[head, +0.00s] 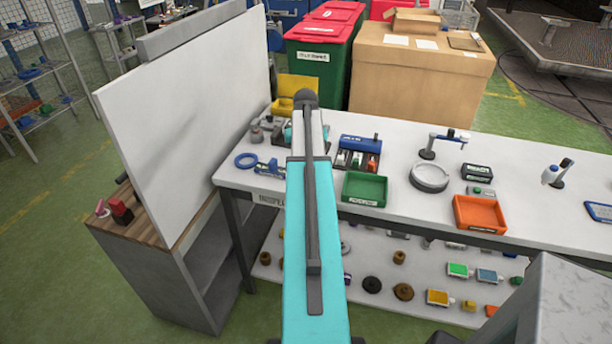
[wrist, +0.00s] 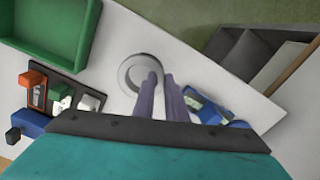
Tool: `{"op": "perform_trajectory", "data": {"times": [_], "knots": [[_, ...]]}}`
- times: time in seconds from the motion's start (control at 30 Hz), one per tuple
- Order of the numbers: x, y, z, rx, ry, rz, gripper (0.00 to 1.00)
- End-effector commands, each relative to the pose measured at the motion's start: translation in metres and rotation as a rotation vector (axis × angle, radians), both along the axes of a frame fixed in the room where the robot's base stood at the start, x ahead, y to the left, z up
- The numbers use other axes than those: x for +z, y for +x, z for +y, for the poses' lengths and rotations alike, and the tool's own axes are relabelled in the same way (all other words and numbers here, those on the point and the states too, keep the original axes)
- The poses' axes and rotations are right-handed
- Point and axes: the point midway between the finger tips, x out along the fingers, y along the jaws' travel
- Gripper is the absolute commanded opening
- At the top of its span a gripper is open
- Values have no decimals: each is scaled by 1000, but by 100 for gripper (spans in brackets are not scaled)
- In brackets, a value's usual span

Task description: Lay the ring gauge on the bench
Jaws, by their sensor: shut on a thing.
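The ring gauge (wrist: 128,82) is a grey metal ring in the middle of the wrist view. My gripper (wrist: 161,77) is shut on the right side of its wall, with one finger over the hole and the other outside. The ring is over the white bench top (wrist: 118,32); whether it touches the bench or hangs just above it I cannot tell. In the head view my teal arm reaches over the left part of the bench (head: 408,150) and hides the gripper and ring.
A green tray (head: 364,188), a blue rack (head: 358,152) and an orange tray (head: 480,214) stand right of my arm. A blue ring (head: 246,160) and a blue-and-silver tool (head: 270,167) lie left of it. A white upright panel (head: 185,120) stands beyond the bench's left end.

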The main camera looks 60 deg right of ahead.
Motion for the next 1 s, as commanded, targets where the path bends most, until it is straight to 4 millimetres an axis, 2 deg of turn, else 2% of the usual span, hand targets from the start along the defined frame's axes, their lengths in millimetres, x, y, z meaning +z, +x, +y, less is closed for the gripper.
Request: {"op": "perform_trajectory", "data": {"times": [0.27, 0.47, 0.7, 1.0], "knots": [[0, 0, -1, -1, 0, 0, 0], [-1, 3, -11, -2, 0, 0, 0], [-29, 2, -8, -1, 1, 1, 0], [-36, 1, -9, -2, 0, 0, 0]]}}
